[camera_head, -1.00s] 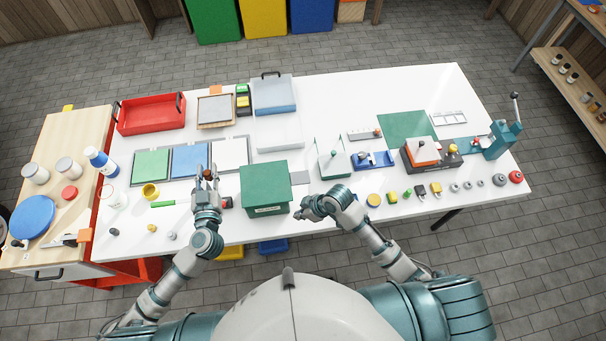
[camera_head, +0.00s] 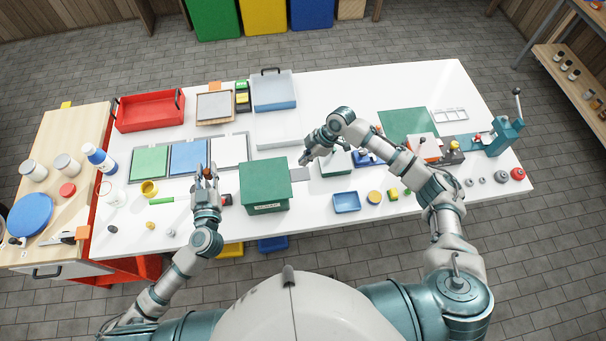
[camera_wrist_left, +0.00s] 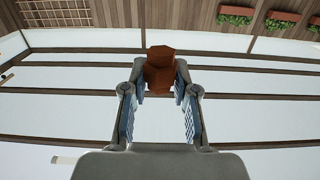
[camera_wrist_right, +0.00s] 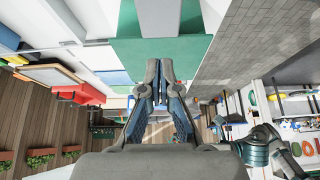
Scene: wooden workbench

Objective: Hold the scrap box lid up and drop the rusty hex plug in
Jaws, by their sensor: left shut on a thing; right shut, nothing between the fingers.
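The green scrap box (camera_head: 266,207) stands near the front middle of the white bench, and its lid (camera_head: 264,174) looks down. A grey tab (camera_head: 300,175) sticks out on its right side. My left gripper (camera_head: 207,172) is left of the box, raised and shut on the rusty hex plug (camera_wrist_left: 160,75), a reddish-brown block between the fingertips. My right gripper (camera_head: 303,160) is shut and empty, just behind and above the tab, right of the box. The right wrist view shows its closed fingertips (camera_wrist_right: 160,66) in front of the green lid. Contact cannot be told.
A blue tray (camera_head: 346,203) lies right of the box at the front. A small green holder (camera_head: 336,166) sits under my right forearm. Small parts line the front right edge.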

